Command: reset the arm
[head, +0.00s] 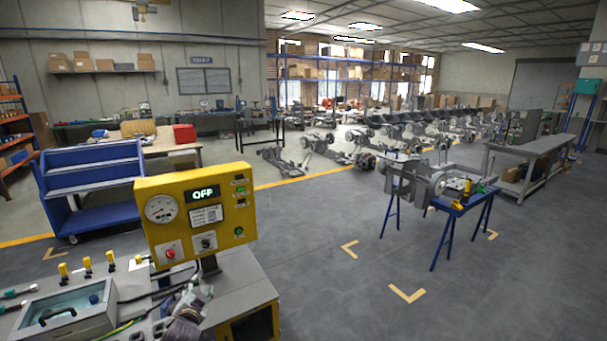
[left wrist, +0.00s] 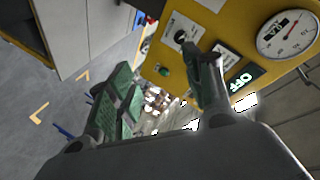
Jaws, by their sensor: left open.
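My left gripper (head: 188,299) is low in the head view, in front of and below a yellow control panel (head: 160,240). In the left wrist view its two fingers (left wrist: 165,88) are spread apart with green pads showing, and nothing is between them. The panel (left wrist: 240,22) fills the upper right of that view, upside down, and one finger overlaps its edge. The panel has a round gauge (head: 160,209), a display (head: 204,194) reading OFF, a red button (head: 170,254), a black knob (head: 207,243) and green buttons. My right gripper is in neither view.
The grey bench (head: 240,291) under the panel carries a clear-lidded box (head: 66,312), yellow-topped fittings (head: 87,263) and cables close to my left gripper. A blue cart (head: 95,178) stands behind at left. A blue stand (head: 452,207) holds a chassis part at right. Open floor lies between.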

